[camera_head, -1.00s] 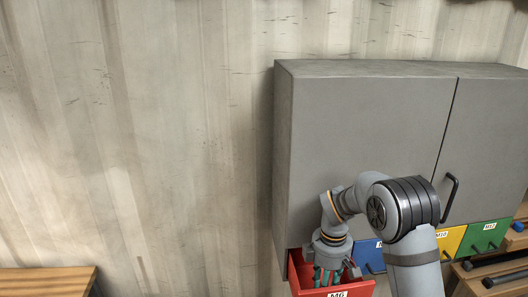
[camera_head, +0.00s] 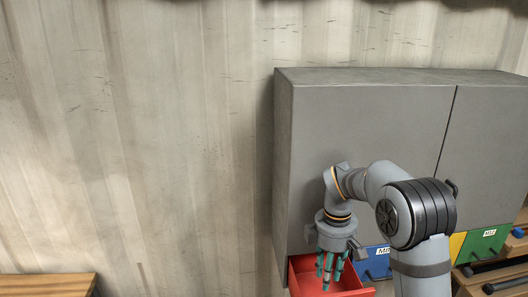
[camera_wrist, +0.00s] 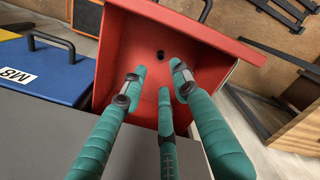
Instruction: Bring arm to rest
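My gripper (camera_head: 328,284) has teal fingers and hangs pointing down over the open red drawer (camera_head: 299,281) at the lower left of the grey cabinet (camera_head: 365,125). In the wrist view the fingers (camera_wrist: 159,80) are spread apart with nothing between them. The red drawer (camera_wrist: 215,50) lies beyond them there. A small dark round spot (camera_wrist: 160,55) shows on the drawer's inside; I cannot tell if it is a part or a hole.
Blue (camera_head: 375,262) and green (camera_head: 484,242) drawers with handles sit to the right of the red one. A wooden bench (camera_head: 45,285) stands at the lower left. The corrugated wall (camera_head: 140,130) left of the cabinet is clear.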

